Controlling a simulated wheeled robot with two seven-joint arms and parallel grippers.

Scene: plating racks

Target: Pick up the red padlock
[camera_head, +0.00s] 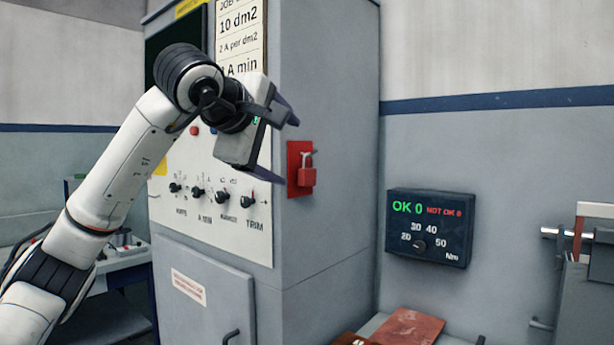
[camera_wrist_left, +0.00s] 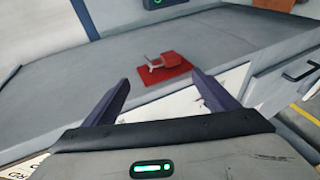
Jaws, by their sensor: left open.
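The red padlock (camera_head: 306,174) hangs on a red plate (camera_head: 293,188) on the right side face of the grey cabinet. In the left wrist view the padlock (camera_wrist_left: 171,60) sits on its red plate (camera_wrist_left: 167,76), with its pale shackle pointing left. My left gripper (camera_head: 285,150) is open and empty, in front of the cabinet and to the left of the padlock in the head view. In the left wrist view its two fingers (camera_wrist_left: 165,92) stand apart, with the padlock ahead between them and not touched. My right gripper is not in view.
The grey cabinet (camera_head: 330,95) carries a front panel with several knobs (camera_head: 197,193) near my left arm. A dark torque display box (camera_head: 430,228) is on the wall at right. A reddish-brown plate (camera_head: 408,327) lies at the bottom. Space right of the padlock looks free.

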